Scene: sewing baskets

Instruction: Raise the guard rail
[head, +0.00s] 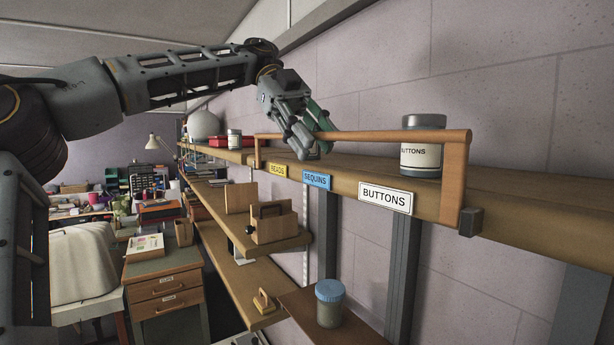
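The guard rail (395,136) is a wooden bar with an upright post at each end, along the front edge of the top shelf (334,181). Its bar stands above the shelf surface, level with the jar of buttons (421,151) behind it. My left gripper (318,150) reaches down onto the bar left of its middle, above the blue SEQUINS label (316,180). Its fingers point downward and cover a short stretch of the bar. I cannot tell whether they press on it. My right gripper is not in view.
A smaller jar (234,139) and a red box (219,141) stand farther back on the top shelf. A lower shelf (285,241) holds wooden boxes. A blue-lidded jar (329,304) stands lower still. A drawer cabinet (165,285) is at left.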

